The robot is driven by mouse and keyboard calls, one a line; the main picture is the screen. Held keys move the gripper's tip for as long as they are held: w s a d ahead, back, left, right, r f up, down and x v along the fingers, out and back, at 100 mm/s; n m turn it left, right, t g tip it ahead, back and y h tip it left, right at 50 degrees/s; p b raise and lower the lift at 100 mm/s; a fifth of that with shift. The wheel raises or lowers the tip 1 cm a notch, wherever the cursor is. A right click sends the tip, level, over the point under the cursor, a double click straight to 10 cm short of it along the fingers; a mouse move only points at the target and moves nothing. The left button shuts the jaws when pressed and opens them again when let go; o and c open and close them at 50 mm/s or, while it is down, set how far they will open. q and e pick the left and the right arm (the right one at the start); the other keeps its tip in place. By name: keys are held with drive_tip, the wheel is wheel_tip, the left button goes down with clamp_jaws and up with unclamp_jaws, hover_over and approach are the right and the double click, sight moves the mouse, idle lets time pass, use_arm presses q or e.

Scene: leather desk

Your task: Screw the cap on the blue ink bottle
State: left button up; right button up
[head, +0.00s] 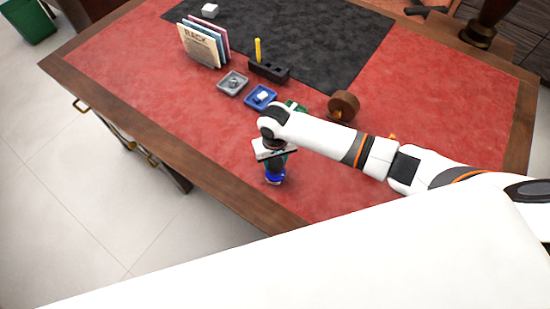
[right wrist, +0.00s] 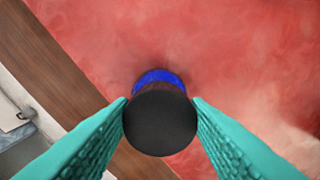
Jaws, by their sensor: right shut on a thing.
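The blue ink bottle (head: 275,177) stands on the red leather near the front edge of the desk, below my right gripper (head: 274,164). In the right wrist view its blue part (right wrist: 160,76) shows just beyond a round black cap (right wrist: 160,124). The teal fingers of my right gripper (right wrist: 160,103) are shut on the cap, one on each side. The cap lies over the bottle and hides most of it. I cannot tell how firmly the cap sits on the neck. My left gripper is not in view.
Behind the arm are a blue tray (head: 272,104) with a light piece in it, a grey tray (head: 222,88), a dark pen holder (head: 275,74), upright booklets (head: 200,46) and a brown wooden roller (head: 344,105). The wooden desk edge (head: 215,175) is close to the bottle.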

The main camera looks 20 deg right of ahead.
sight(275, 162)
drive_tip(key=shift+f+p, duration=0.5)
drive_tip(key=shift+f, duration=0.3)
idle(2.1)
drive_tip(key=o, duration=1)
wheel_tip(275, 162, up, 12)
drive_tip(key=shift+b, duration=0.55)
drive_tip(key=shift+s, duration=0.1)
